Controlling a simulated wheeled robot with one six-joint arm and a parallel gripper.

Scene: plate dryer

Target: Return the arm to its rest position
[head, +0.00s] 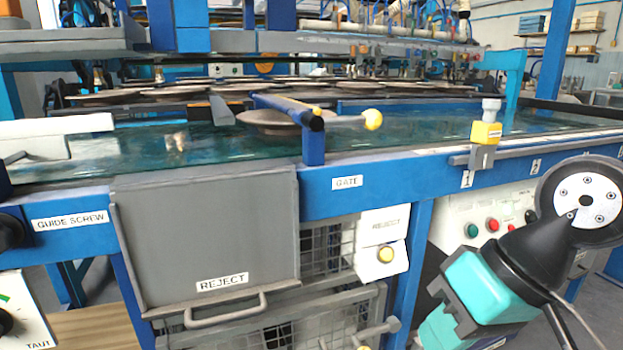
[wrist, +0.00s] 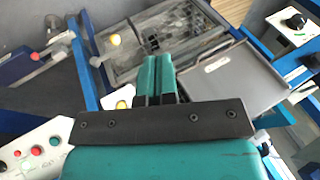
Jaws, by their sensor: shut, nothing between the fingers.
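My gripper (wrist: 157,80) shows in the wrist view with its two teal fingers side by side, closed and empty. In the head view my arm's teal and black end is at the lower right, in front of the machine's control panel (head: 470,215). The fingertips are not clear in that view. The gripper is apart from the grey reject door (head: 205,240), which lies to its left in the head view. The reject door also shows in the wrist view (wrist: 240,80), right of the fingers.
A yellow stop block (head: 486,133) sits on the rail above my arm. Several plates (head: 270,118) lie on the wet bed. Wire baskets (head: 325,250) are under the front.

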